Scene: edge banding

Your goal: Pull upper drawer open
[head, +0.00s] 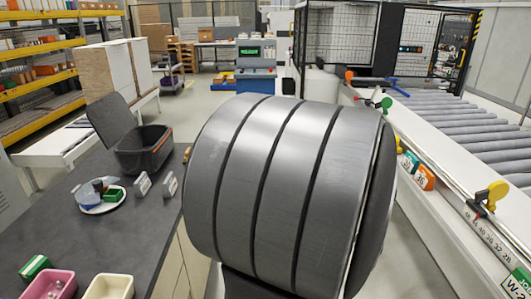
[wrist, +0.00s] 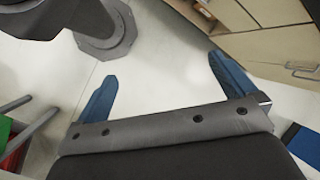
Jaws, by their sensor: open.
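My gripper (wrist: 162,68) is in the wrist view, with its two blue fingers spread wide and nothing between them but pale floor. A light wood-coloured cabinet (wrist: 262,46) with drawer or door fronts is at the upper right of the wrist view, beyond the right finger and apart from it. A handle (wrist: 302,68) shows on it near the right edge. I cannot tell which front is the upper drawer. In the head view, a strip of the cabinet front (head: 166,268) shows below the dark counter; my arm hides the rest, and the gripper is not visible there.
The dark counter (head: 105,235) holds a black bin (head: 144,150), a round white dish (head: 100,203), small label stands and pink and cream trays (head: 108,287). A roller conveyor (head: 470,125) runs along the right. Pale floor lies between the gripper and cabinet.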

